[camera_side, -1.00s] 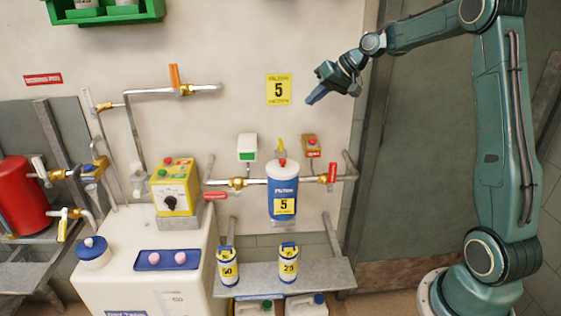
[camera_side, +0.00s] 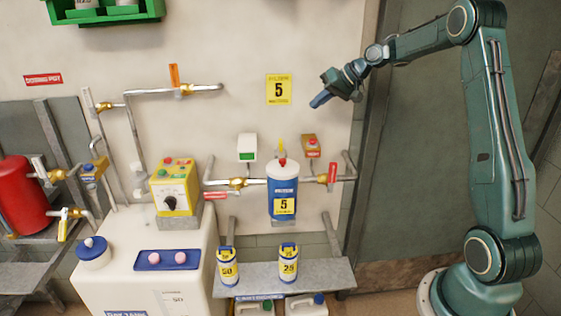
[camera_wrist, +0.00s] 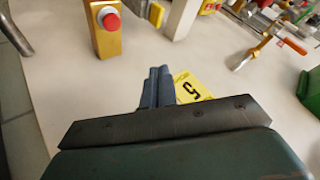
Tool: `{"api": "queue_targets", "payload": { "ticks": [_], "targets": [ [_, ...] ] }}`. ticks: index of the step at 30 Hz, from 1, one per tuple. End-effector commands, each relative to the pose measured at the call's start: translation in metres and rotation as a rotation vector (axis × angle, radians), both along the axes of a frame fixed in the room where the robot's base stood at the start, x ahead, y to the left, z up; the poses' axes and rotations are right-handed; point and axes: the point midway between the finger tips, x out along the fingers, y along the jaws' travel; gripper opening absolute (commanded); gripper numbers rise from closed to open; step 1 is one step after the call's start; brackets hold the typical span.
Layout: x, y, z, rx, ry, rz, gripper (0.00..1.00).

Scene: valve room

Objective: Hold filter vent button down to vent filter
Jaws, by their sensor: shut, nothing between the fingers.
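The filter (camera_side: 283,195) is a blue canister with a white top and a yellow "5" label, upright on the wall pipe. A small red button (camera_side: 282,162) sits on its top, beside a yellow piece. A yellow-orange box with a red button (camera_side: 311,143) is on the wall to its upper right; what looks like this box shows large in the wrist view (camera_wrist: 108,30). I cannot tell from the lettering which is the vent button. My gripper (camera_side: 317,101) is shut and empty, above both and touching neither. Its closed fingers (camera_wrist: 158,80) show in the wrist view.
A red-handled valve (camera_side: 332,174) is right of the filter, a brass valve (camera_side: 237,183) left. A white box with a green panel (camera_side: 247,147) is on the wall. Two small canisters stand on the shelf (camera_side: 325,279) below. The wall around my gripper is mostly clear.

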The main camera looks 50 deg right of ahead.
Motion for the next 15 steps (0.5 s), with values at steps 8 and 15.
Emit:
{"api": "queue_targets", "payload": {
  "ticks": [8,15],
  "targets": [
    [0.0,0.0,-0.02,0.002,0.003,0.0,0.0],
    [0.0,0.0,-0.045,0.002,0.002,0.0,0.0]
  ]
}}
